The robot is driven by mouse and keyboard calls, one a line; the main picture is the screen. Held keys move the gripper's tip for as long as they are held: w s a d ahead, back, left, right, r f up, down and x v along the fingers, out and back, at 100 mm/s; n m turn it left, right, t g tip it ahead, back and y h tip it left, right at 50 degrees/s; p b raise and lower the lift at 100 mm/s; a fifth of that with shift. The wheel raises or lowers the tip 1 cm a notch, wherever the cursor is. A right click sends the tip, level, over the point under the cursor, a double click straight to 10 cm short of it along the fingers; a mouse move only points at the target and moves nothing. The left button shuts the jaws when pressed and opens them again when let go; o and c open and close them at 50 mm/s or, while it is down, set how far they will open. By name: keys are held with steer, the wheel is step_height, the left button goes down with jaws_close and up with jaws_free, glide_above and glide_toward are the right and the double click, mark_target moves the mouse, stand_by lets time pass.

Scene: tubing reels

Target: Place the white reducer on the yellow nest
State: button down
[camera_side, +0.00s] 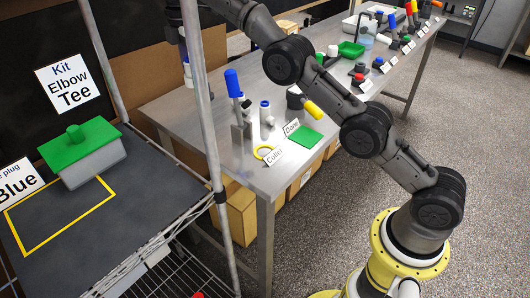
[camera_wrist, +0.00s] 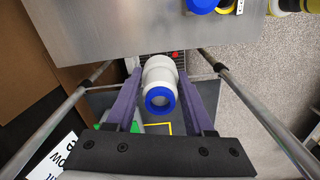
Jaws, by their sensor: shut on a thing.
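My gripper (camera_wrist: 158,82) is shut on the white reducer (camera_wrist: 158,72), a white tube with a blue collar, seen in the wrist view between its two purple fingers. The blue end faces the wrist camera. In the side view the reducer (camera_side: 188,79) hangs beneath my gripper at the top left, partly behind a rack post and clear of the table. A flat yellow ring (camera_side: 257,150), seemingly the yellow nest, lies near the table's front corner, beside the "Collet" card, to the lower right of the reducer.
Blue-topped fittings (camera_side: 235,85) stand on the metal table (camera_side: 215,130) near the ring. A green mat (camera_side: 305,137) and "Done" card (camera_side: 291,127) lie to its right. The rack's post (camera_side: 207,100) stands close by. Its shelf holds a green-lidded box (camera_side: 85,145) and a yellow outline (camera_side: 60,235).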

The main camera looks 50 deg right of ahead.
steer(key=shift+s+d+r, duration=0.6)
steer(key=shift+s+r, duration=0.15)
steer(key=shift+r, duration=0.2)
steer(key=s+d+r, duration=0.1)
steer(key=s+d, duration=0.1)
steer(key=s, duration=0.4)
steer(key=s+d+r, duration=0.2)
steer(key=s, duration=0.5)
steer(key=s+d+f, duration=0.1)
steer(key=s+f, duration=0.2)
steer(key=s, duration=0.5)
steer(key=s+d+f, duration=0.1)
steer(key=s+f, duration=0.2)
steer(key=s, duration=0.5)
glide_above(264, 153)
steer(key=s, duration=0.1)
step_height(264, 153, down, 14)
steer(key=shift+r, duration=0.25)
steer(key=shift+w+f, duration=0.45)
steer(key=shift+f, duration=1.7)
